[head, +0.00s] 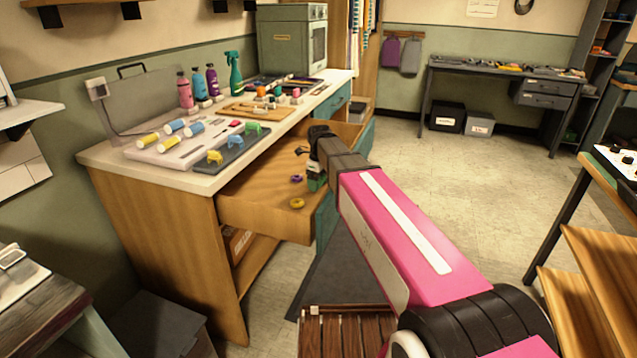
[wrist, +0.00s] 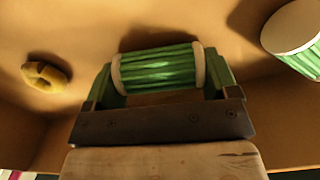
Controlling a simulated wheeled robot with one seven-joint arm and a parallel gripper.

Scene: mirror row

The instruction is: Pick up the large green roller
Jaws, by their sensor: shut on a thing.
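In the wrist view a green ribbed roller (wrist: 157,73) with pale end rims lies crosswise between the two fingers of my gripper (wrist: 160,66). The gripper is shut on it. A second green roller (wrist: 302,40) with a broad pale end is cut off at the right edge. I cannot tell for sure which of the two is larger. In the head view my gripper (head: 316,182) reaches down into the open wooden drawer (head: 250,195), and my arm hides part of the drawer. The held roller cannot be made out clearly there.
A yellow ring (head: 297,203) and a purple ring (head: 297,178) lie in the drawer. The yellow ring also shows in the wrist view (wrist: 47,75). The white countertop (head: 100,155) above holds bottles, rollers and small parts. Open floor (head: 470,185) lies to the right.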

